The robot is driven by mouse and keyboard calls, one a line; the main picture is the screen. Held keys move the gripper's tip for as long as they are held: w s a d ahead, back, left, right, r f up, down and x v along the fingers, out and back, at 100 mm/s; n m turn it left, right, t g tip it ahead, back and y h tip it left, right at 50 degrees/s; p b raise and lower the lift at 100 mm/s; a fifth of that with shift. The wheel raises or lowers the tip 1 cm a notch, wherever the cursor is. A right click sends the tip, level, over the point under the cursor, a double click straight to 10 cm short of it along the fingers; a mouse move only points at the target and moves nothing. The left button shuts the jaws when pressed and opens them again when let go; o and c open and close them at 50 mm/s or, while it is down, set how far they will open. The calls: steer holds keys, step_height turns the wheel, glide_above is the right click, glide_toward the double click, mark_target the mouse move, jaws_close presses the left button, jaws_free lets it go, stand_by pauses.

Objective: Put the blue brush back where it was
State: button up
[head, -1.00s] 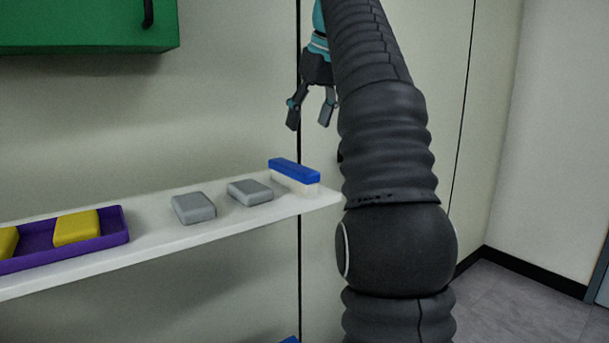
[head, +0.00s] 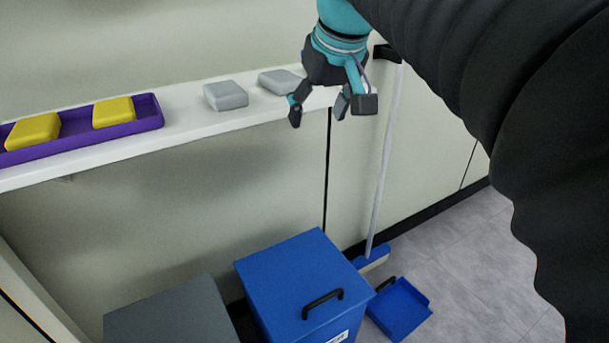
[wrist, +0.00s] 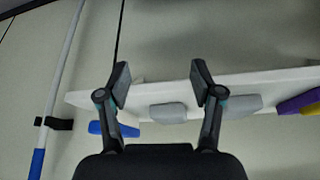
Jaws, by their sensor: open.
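My gripper (head: 322,112) is open and empty, its fingers pointing down in front of the right end of the white shelf (head: 180,128). In the wrist view my gripper (wrist: 161,85) shows its two fingers apart with nothing between them. The blue brush (wrist: 106,128) is at the shelf's end in the wrist view, partly hidden by the left finger. In the head view the brush is hidden behind my gripper. I cannot tell how far the fingers are from it.
Two grey blocks (head: 226,95) and a purple tray (head: 150,118) with yellow blocks (head: 113,112) are on the shelf. Below stand a blue bin (head: 300,275) and a grey bin (head: 175,315). A long pole (head: 384,160) and a blue dustpan (head: 400,308) are right.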

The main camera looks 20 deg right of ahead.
steer(key=s+a+f, duration=0.2)
steer(key=s+f, duration=0.4)
steer(key=f, duration=0.4)
steer(key=s+a+f, duration=0.1)
steer(key=s+f, duration=0.6)
steer(key=f, duration=0.4)
steer(key=shift+a+t, duration=0.3)
steer(key=shift+a, duration=0.05)
